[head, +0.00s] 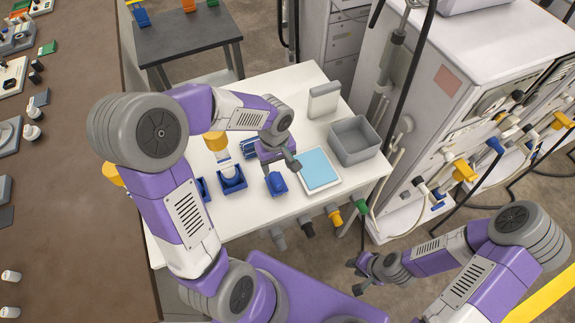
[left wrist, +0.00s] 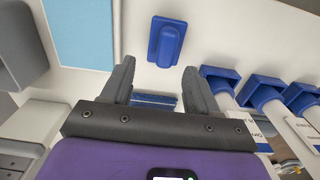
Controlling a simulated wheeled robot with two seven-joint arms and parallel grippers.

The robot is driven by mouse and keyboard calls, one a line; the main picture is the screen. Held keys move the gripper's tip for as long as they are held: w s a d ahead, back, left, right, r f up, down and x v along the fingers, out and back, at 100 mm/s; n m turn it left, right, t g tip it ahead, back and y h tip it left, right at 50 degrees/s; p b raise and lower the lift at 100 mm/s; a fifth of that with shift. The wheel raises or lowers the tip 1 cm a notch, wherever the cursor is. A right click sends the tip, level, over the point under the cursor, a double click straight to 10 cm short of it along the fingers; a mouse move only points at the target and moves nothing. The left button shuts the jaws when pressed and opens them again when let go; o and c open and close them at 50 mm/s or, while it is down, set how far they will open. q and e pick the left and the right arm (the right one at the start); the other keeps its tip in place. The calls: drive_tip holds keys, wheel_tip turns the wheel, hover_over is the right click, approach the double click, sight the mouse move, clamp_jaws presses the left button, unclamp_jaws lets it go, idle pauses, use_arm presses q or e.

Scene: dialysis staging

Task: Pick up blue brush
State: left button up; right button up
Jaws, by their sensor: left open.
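A blue block with a raised grip, which looks like the blue brush (head: 276,183), lies on the white table just left of the blue-topped tray. In the left wrist view the brush (left wrist: 166,41) lies beyond the fingertips, clear of them. My left gripper (head: 279,164) is open above the table, on the far side of the brush. In the left wrist view its fingers (left wrist: 158,78) are apart with nothing held. A second blue, ridged item (left wrist: 153,99) shows low between the fingers, partly hidden by the gripper. My right gripper (head: 358,275) is off the table's front edge, fingers apart.
A white tray with a light blue surface (head: 318,169) lies right of the brush. A grey bin (head: 355,140) stands behind it. Blue holders (head: 232,180) with white bottles stand to the left. Several coloured connectors line the table's front edge. Dialysis machines stand at the right.

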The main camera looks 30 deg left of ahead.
sight(276, 179)
use_arm(q)
drive_tip(key=shift+s+a+r, duration=0.1)
drive_tip(key=shift+s+a, duration=0.05)
drive_tip(key=shift+s, duration=0.2)
drive_tip(key=shift+s+f+b, duration=0.3)
drive_tip(key=shift+s+f, duration=0.25)
drive_tip(key=shift+f, duration=0.35)
drive_tip(key=f, duration=0.5)
drive_tip(key=shift+w+b, duration=0.35)
drive_tip(key=shift+b, duration=0.05)
use_arm(e)
drive_tip(key=shift+s+f, duration=0.55)
drive_tip(key=shift+s, duration=0.1)
use_arm(q)
drive_tip(key=shift+c, duration=0.2)
clamp_jaws()
drive_tip(key=shift+r, duration=0.1)
